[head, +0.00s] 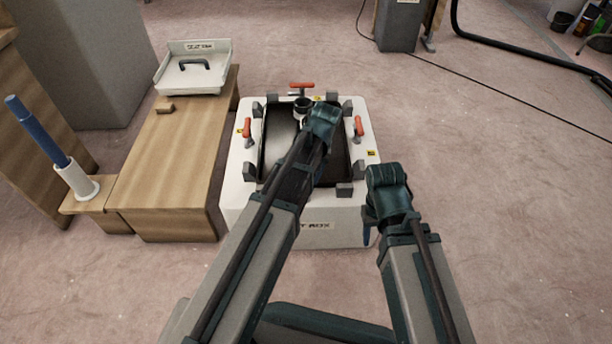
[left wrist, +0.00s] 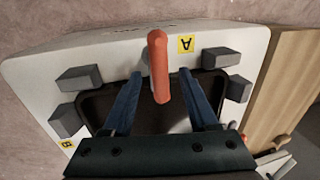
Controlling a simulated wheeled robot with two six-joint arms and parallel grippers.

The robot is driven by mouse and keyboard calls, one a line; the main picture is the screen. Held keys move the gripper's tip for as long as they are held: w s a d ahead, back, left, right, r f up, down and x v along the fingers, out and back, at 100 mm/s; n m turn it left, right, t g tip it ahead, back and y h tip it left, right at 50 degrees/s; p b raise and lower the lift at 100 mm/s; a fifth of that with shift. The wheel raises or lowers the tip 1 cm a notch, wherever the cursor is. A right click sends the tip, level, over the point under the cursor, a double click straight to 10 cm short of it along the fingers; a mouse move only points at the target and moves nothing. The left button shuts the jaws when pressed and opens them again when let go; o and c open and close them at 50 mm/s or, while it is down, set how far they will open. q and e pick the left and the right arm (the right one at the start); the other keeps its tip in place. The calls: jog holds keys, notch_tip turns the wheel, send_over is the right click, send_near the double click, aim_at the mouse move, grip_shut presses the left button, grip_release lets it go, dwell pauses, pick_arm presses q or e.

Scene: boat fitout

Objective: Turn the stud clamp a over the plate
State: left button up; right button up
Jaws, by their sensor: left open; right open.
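Stud clamp a is an orange-handled clamp (left wrist: 159,66) beside a yellow A label in the left wrist view. In the head view my left arm hides it. Its handle runs from the white box rim towards the dark area; I cannot tell how far it reaches over it. The plate appears as the dark, framed area (head: 280,131) in the white box top, though I cannot tell plate from opening. My left gripper (left wrist: 161,80) is open, its blue fingers on either side of the clamp, with gaps visible. My right gripper (head: 368,236) is open and empty beside the box's near right corner.
Other orange clamps stand at the box's left (head: 247,127), far (head: 301,86) and right (head: 358,126) sides, among several grey blocks. A blue rod (head: 37,131) stands further left.

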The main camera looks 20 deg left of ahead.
pick_arm(q)
notch_tip(320, 180, up, 12)
jog(key=d+p, duration=0.2)
jog(key=p, duration=0.9)
jog(key=shift+w+r+p, duration=0.15)
jog(key=shift+w+p, duration=0.15)
jog(key=shift+w, duration=0.05)
jog(key=shift+d, duration=0.1)
jog(key=s+d+m, duration=0.3)
jog(key=s, duration=0.5)
jog(key=s+d+m, duration=0.4)
jog(key=s, duration=0.3)
notch_tip(320, 180, up, 35)
jog(key=h+p, duration=0.1)
jog(key=p, duration=3.4)
jog(key=shift+s+d, duration=0.25)
jog(key=shift+d, duration=0.05)
